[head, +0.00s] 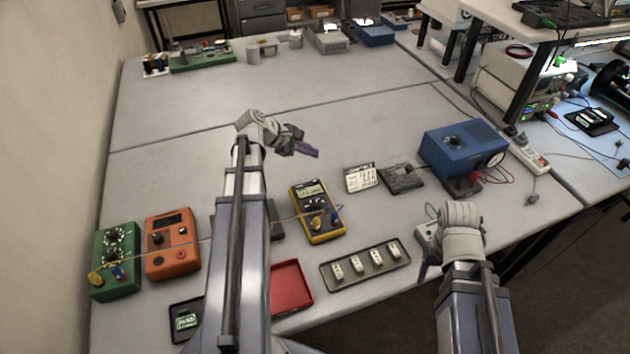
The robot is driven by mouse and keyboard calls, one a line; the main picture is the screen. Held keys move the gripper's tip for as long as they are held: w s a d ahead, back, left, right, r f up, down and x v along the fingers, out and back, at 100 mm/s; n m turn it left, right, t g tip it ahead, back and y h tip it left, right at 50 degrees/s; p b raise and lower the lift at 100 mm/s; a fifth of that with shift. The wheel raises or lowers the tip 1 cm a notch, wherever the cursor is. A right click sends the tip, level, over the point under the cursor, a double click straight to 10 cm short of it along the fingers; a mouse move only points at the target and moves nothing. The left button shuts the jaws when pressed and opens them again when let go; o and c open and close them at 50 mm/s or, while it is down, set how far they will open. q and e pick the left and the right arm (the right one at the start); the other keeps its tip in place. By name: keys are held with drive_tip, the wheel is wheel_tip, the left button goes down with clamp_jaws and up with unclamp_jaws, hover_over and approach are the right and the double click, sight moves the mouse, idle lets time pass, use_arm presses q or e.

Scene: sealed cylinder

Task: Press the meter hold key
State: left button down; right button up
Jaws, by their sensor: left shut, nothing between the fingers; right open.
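The yellow-edged multimeter (302,209) lies on the grey bench near the centre, its grey display at the far end, with a dark dial and blue and yellow plugs nearer me. The hold key is too small to pick out. My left gripper (312,152) is shut and empty, its purple fingertips in the air beyond the meter's far end and apart from it. My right gripper (424,272) is at the bench's front right, partly hidden by its own wrist; it is open and well away from the meter.
An orange meter (173,262) and a green box (117,277) stand at left. A tray of white modules (340,288) and a red tray (288,298) lie in front. A blue power unit (465,148) stands at right. Thin leads cross near the meter.

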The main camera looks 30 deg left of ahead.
sight(311, 183)
use_arm(q)
drive_tip(key=shift+f+b, duration=4.35)
drive_tip(key=shift+f, duration=0.1)
drive_tip(key=shift+f+b, duration=0.35)
drive_tip(key=shift+f+b, duration=0.85)
drive_tip(key=shift+b, duration=0.05)
drive_tip(key=shift+r, duration=0.1)
drive_tip(key=shift+r+p, duration=0.45)
drive_tip(key=shift+p, duration=0.15)
drive_tip(key=shift+d, duration=0.1)
